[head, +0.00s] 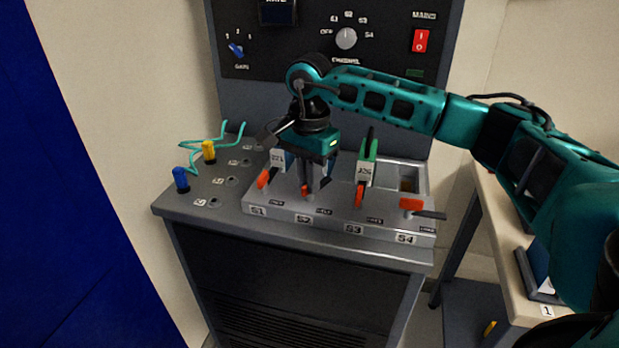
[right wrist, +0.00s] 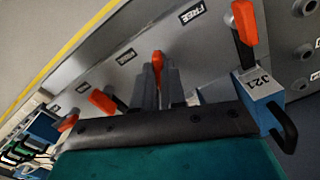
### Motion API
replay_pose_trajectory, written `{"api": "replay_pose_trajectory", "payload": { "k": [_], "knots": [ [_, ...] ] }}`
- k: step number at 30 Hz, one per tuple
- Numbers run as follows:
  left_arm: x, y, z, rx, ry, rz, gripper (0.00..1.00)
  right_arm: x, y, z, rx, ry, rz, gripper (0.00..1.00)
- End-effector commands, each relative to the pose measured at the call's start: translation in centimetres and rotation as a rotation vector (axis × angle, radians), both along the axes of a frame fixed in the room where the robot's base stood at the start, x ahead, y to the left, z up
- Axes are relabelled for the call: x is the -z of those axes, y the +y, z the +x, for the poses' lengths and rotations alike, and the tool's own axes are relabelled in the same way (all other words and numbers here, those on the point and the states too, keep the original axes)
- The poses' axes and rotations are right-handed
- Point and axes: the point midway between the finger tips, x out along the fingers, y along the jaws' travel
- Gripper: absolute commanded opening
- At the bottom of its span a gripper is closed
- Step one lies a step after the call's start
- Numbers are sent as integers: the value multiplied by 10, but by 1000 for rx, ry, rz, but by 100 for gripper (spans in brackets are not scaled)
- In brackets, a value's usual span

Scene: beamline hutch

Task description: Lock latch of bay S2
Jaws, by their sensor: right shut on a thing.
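The orange-red latch of bay S2 (head: 304,190) is mostly hidden behind my right gripper (head: 311,192) in the head view. In the right wrist view the latch (right wrist: 158,63) shows between the two grey fingers of my right gripper (right wrist: 157,85). The fingers are shut on it, pointing down at the grey latch block (head: 335,222). Which of its two marked positions the latch stands at is hard to tell. The S2 bay itself is largely hidden by the gripper. My left gripper is in neither view.
Close by are the S1 latch (head: 263,179) with a module labelled J21 (right wrist: 262,86), and the S3 latch (head: 359,195) with a green-handled module (head: 367,165). The S4 latch (head: 411,204) lies sideways. Blue (head: 181,179) and yellow (head: 208,151) plugs stand left.

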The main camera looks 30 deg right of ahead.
Motion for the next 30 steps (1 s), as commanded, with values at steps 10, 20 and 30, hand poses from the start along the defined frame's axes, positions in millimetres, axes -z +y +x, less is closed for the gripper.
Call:
{"api": "replay_pose_trajectory", "payload": {
  "k": [10, 20, 30],
  "knots": [
    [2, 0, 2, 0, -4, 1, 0, -1, 1, 1, -252, -3, 2, 0],
    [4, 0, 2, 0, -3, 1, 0, -1, 1, 1, -363, -3, 2, 0],
    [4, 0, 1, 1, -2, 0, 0, -2, 1, 1, -379, -3, 3, 0]
  ]
}}
